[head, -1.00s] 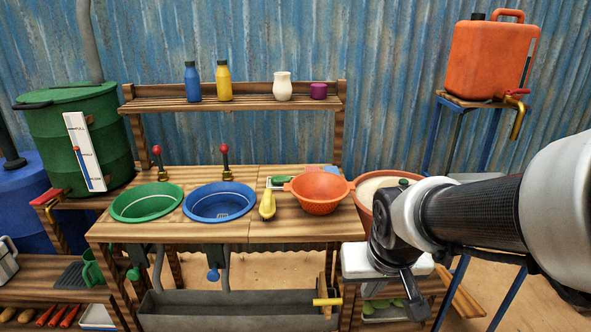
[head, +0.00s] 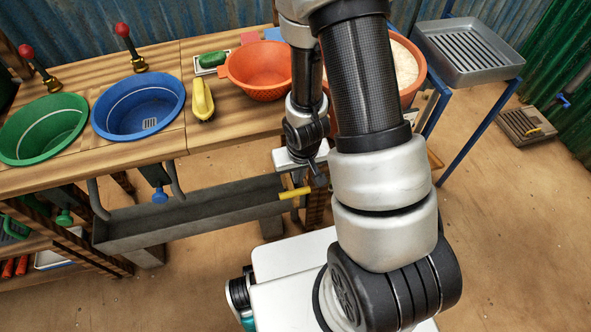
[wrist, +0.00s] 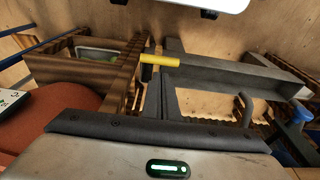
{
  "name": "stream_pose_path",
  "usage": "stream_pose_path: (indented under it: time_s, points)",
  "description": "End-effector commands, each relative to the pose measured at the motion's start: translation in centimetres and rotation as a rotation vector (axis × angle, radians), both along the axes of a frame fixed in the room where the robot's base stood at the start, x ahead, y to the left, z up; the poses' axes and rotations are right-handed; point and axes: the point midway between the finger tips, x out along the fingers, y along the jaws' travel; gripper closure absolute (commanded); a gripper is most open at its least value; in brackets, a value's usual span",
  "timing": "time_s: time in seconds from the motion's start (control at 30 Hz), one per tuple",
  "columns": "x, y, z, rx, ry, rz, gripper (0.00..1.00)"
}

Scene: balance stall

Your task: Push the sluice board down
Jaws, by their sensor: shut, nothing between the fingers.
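The sluice board's yellow handle (head: 295,193) sits at the right end of the grey trough (head: 190,212), below the table. In the wrist view the yellow handle (wrist: 161,60) lies across the trough's near end; the board beneath it is mostly hidden. My gripper (head: 318,178) is shut and empty, pointing down at the handle's right end.
Blue (head: 139,104) and green (head: 43,129) basins, a yellow squash (head: 203,99) and an orange colander (head: 260,70) are on the table above. A slatted metal tray (head: 468,50) stands at right. The sandy floor in front of the trough is partly free.

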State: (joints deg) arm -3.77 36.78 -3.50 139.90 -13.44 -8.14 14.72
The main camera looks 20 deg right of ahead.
Motion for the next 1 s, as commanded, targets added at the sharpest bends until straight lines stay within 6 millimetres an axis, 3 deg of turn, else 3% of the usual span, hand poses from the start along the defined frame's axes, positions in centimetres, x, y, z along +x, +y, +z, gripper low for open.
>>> stream_pose_path:
  time_s: [0.03, 0.2, 0.5, 0.7, 1.0]
  points:
    - [0.1, 0.0, -1.5, 0.000, 0.005, 0.002, 1.00]
    - [0.8, 0.0, -5.2, -0.002, 0.004, 0.003, 1.00]
    - [1.9, 0.0, -10.1, -0.001, 0.002, 0.003, 1.00]
    - [2.2, 0.0, -11.2, 0.000, 0.001, 0.001, 1.00]
    - [2.2, 0.0, -11.2, 0.000, 0.000, 0.001, 1.00]
